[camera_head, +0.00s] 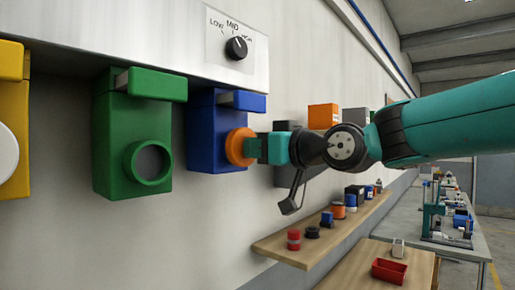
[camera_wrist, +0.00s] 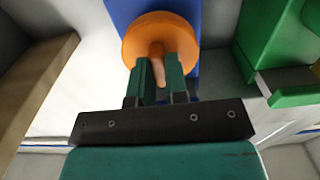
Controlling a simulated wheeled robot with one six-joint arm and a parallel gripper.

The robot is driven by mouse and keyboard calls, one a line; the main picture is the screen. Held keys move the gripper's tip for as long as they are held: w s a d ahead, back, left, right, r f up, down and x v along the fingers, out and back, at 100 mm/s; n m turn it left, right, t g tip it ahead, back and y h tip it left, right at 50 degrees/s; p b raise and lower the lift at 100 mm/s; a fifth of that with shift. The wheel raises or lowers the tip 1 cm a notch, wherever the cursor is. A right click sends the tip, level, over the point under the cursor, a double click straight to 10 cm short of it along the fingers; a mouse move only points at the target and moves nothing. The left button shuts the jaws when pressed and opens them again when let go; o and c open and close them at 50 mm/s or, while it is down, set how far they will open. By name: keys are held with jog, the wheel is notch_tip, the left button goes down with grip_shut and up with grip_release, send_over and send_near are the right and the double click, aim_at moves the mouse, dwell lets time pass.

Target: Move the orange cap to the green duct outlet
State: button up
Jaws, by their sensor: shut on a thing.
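The orange cap (camera_head: 236,147) is a round disc at the front of the blue duct outlet (camera_head: 203,145). In the wrist view the cap (camera_wrist: 160,29) has a short stem between my gripper's fingers. My gripper (camera_head: 258,149) is shut on the cap; it shows in the wrist view too (camera_wrist: 160,72). The cap hides the blue outlet's mouth, and I cannot tell if it touches the outlet. The green duct outlet (camera_head: 115,165) is on the wall to the left, with its round dark mouth uncovered. It also shows in the wrist view (camera_wrist: 258,45) at the right.
A yellow duct outlet (camera_head: 16,110) with a white round front is at the far left. A dial panel (camera_head: 231,47) is above. A wooden shelf (camera_head: 305,250) with several small items is below right. The wall between the green and blue outlets is narrow.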

jog(key=b+v, duration=0.4)
jog(key=v, duration=0.3)
jog(key=shift+b, duration=0.35)
dwell(0.5)
dwell(1.3)
